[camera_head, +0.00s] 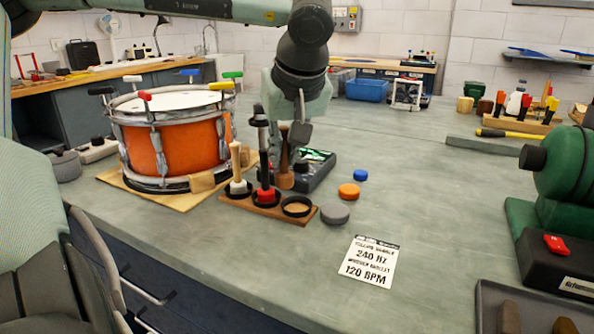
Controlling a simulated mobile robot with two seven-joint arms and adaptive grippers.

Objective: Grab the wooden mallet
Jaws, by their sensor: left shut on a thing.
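The wooden mallet (285,178) is dark brown, with a slim handle and a rounded head pointing down. My left gripper (283,132) is shut around the upper part of its handle, and the mallet hangs roughly upright just behind a wooden rack (280,212). The gap under its head is hard to judge. In the rack stand a pale-handled mallet with a white head (239,187) and a dark-handled mallet with a red head (265,193). The rack's right ring (297,207) is empty. My right gripper is not in view.
An orange drum (170,148) stands on a board left of the rack. A printed card (369,262) lies in front.

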